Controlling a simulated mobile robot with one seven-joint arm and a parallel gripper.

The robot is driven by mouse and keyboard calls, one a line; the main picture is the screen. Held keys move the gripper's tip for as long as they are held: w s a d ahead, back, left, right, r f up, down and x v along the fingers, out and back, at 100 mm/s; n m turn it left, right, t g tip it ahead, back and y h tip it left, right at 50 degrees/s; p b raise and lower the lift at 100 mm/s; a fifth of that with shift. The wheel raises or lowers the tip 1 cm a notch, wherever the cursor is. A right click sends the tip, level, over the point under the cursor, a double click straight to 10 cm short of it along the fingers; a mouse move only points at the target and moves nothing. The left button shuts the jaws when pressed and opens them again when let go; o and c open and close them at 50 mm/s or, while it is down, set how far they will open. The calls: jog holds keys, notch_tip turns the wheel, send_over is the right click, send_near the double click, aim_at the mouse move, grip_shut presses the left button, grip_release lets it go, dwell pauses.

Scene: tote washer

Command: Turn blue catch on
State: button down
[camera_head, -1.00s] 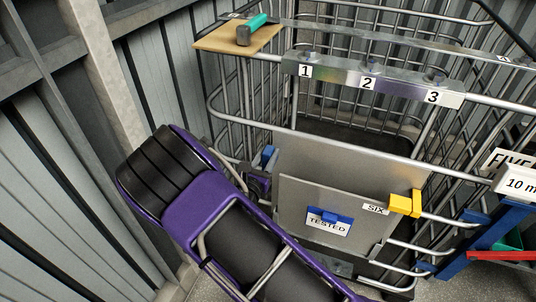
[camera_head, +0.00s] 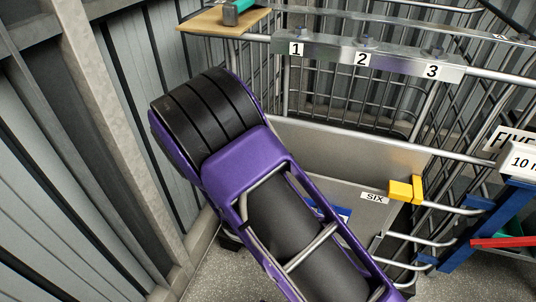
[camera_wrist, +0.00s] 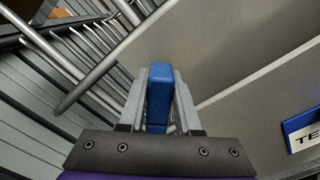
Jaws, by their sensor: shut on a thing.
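The blue catch (camera_wrist: 158,90) stands between the two grey fingers of my gripper (camera_wrist: 157,76) in the wrist view. The fingers are closed on its sides. It lies at the left edge of a grey metal panel (camera_wrist: 245,70). In the head view my purple and black arm hides both the catch and my gripper. There the panel (camera_head: 345,145) shows behind the arm, with a lower plate marked SIX. How the catch is mounted cannot be seen.
A yellow catch (camera_head: 404,190) sits at the panel's right side. A blue TESTED tag (camera_wrist: 302,130) is on the lower plate. Metal cage bars (camera_wrist: 75,70) run close on the left. Above is a rail (camera_head: 365,58) numbered 1, 2, 3. A ribbed wall (camera_head: 60,150) stands left.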

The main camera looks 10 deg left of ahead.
jog(key=m+b, duration=0.1)
jog(key=d+f+m+b, duration=0.1)
jog(key=m, duration=0.1)
jog(key=shift+f+m, duration=0.25)
jog(key=shift+m, duration=0.05)
jog(key=shift+s+d+f+m, duration=0.15)
jog(key=shift+f+m, duration=0.1)
jog(key=shift+m, duration=0.4)
jog(key=shift+w+d+f+m, duration=0.1)
jog(key=shift+f+m, duration=0.15)
jog(key=shift+m, duration=0.4)
jog(key=c, duration=0.6)
grip_release()
jog(key=shift+f, duration=0.1)
